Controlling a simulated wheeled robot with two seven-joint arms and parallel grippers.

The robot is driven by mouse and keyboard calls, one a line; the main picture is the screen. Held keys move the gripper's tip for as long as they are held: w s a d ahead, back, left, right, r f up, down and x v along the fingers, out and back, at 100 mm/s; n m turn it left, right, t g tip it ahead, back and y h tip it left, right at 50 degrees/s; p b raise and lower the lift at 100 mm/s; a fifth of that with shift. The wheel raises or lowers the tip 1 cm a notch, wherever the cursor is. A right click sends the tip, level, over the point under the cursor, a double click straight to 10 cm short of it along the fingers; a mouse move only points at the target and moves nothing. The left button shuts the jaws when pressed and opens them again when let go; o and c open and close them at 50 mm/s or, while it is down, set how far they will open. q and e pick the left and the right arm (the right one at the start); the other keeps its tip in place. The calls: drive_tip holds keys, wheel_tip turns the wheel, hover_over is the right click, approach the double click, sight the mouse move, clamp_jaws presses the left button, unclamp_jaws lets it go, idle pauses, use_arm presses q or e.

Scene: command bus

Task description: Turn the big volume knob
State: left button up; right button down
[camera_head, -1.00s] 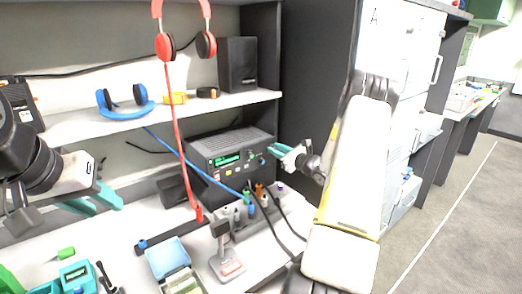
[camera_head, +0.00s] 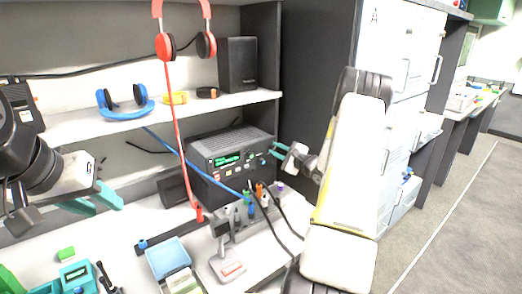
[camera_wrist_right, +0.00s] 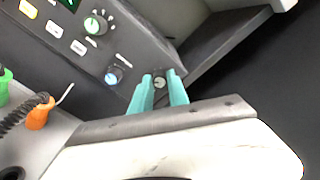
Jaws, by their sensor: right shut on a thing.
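The radio unit (camera_head: 230,140) is a dark box with a lit green display (camera_head: 226,160) on the bench below the shelf. In the right wrist view its panel carries a green-marked knob (camera_wrist_right: 95,25) ringed by dial ticks, a blue-lit knob (camera_wrist_right: 113,75) and a dark knob with a pale face (camera_wrist_right: 160,82). I cannot read which is labelled volume. My right gripper (camera_head: 276,151) is at the panel's right end, its teal fingertips (camera_wrist_right: 161,84) shut on the pale-faced knob, one on each side. My left gripper (camera_head: 92,202) is open and empty, over the bench at left.
Red headphones (camera_head: 166,47) hang in front of the shelf, with a red cord running down. Coloured plugs and cables (camera_head: 250,198) stand below the radio, close to my right arm. A desk microphone (camera_head: 222,240) and a blue tray (camera_head: 168,257) are on the bench in front.

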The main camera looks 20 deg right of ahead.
idle(0.5)
drive_tip(key=c, duration=1.3)
unclamp_jaws()
drive_tip(key=v, duration=0.7)
drive_tip(key=shift+s+d, duration=0.1)
drive_tip(key=shift+s, duration=0.3)
